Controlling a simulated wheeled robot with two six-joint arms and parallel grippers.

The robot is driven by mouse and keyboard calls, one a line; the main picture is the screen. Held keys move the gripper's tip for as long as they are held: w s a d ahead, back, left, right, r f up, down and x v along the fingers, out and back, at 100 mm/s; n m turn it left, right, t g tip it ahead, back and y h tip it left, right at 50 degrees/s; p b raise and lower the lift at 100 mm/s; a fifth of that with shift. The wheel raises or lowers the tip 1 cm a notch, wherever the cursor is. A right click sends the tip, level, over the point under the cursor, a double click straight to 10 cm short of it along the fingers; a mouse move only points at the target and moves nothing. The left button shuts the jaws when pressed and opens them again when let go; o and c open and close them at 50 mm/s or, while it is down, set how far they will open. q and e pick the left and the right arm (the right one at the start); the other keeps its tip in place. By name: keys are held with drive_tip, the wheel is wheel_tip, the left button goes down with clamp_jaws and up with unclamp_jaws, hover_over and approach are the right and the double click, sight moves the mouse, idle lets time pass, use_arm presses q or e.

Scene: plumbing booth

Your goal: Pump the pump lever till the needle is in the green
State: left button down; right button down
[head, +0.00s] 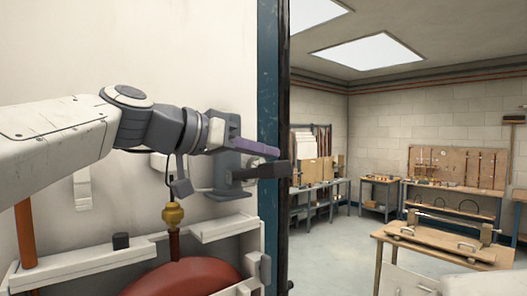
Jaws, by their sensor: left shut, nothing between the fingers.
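My left gripper (276,151) comes in from the left and is shut and empty, its purplish fingers pointing right. Just below and behind it is a grey bracket (230,188) with a dark grey bar (272,170) sticking out to the right. The fingers are above the bar; I cannot tell whether they touch it, or whether this bar is the pump lever. A red rounded tank (185,280) with a brass fitting (173,215) on top shows at the bottom left. No gauge needle or green zone can be made out. My right gripper is not in view.
A blue post (268,60) with a dark edge stands right beside the gripper. White ledges (90,263) frame the tank. An orange-red pipe (25,235) runs upright at the far left. A workbench (440,247) stands to the right, with open grey floor (335,240) before it.

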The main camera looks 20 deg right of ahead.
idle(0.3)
use_arm(q)
drive_tip(key=shift+s+d+f+m+b, duration=0.1)
drive_tip(key=shift+s+f+m+b, duration=0.1)
drive_tip(key=shift+f+b, duration=0.4)
drive_tip(key=shift+s+d+f+m+b, duration=0.1)
drive_tip(key=shift+f+m+b, duration=0.1)
drive_tip(key=shift+b, duration=0.7)
wheel_tip(320, 180, down, 7)
drive_tip(key=m+t+b, duration=0.2)
drive_tip(key=m+b, duration=0.2)
drive_tip(key=b, duration=0.8)
drive_tip(key=shift+s+m+y+b, duration=0.3)
drive_tip(key=shift+s, duration=0.05)
drive_tip(key=shift+d+f, duration=0.1)
